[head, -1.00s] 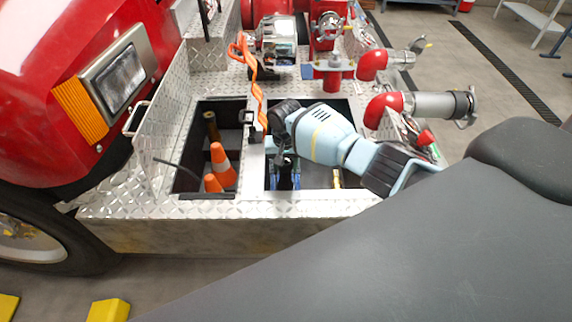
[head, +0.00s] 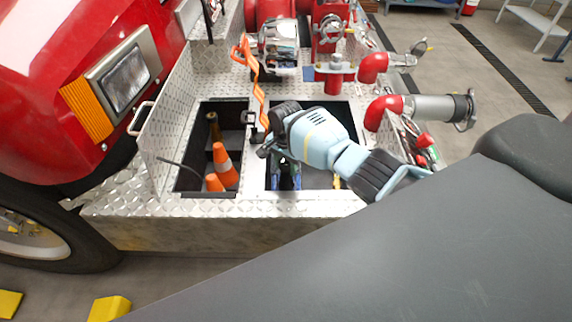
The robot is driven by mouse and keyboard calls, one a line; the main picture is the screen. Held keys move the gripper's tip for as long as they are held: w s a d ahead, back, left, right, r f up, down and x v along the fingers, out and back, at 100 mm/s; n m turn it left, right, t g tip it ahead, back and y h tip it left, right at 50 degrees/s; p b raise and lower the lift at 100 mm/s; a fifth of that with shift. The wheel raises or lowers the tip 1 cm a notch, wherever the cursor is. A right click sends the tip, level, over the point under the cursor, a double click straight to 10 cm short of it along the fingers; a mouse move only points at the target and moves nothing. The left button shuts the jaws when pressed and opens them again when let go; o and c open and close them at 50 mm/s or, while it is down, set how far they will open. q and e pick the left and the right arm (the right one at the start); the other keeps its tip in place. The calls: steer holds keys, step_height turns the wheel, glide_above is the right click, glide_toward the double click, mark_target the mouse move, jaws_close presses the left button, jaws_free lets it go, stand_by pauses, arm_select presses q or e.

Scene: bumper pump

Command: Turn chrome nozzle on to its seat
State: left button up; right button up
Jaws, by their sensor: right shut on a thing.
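My right gripper (head: 268,145) is the dark end of my light-blue forearm, which reaches in from the right over the open bay of the diamond-plate bumper (head: 158,207). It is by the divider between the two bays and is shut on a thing. The chrome nozzle and its seat do not show clearly. The gripper and wrist hide that spot, so I cannot tell how the nozzle sits. My left gripper is not in view.
An orange strap (head: 249,60) runs down to the divider. The left bay holds orange cones (head: 224,163) and a brass-coloured piece (head: 213,126). A red pipe elbow with a grey outlet (head: 430,107) juts out at right. A red truck body (head: 60,35) stands at left.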

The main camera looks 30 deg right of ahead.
steer(key=o, duration=1)
steer(key=shift+r, duration=0.2)
steer(key=shift+c, duration=0.2)
steer(key=o, duration=0.6)
steer(key=shift+f, duration=0.2)
steer(key=shift+r, duration=0.15)
steer(key=shift+r, duration=3.4)
steer(key=shift+s+f, duration=0.1)
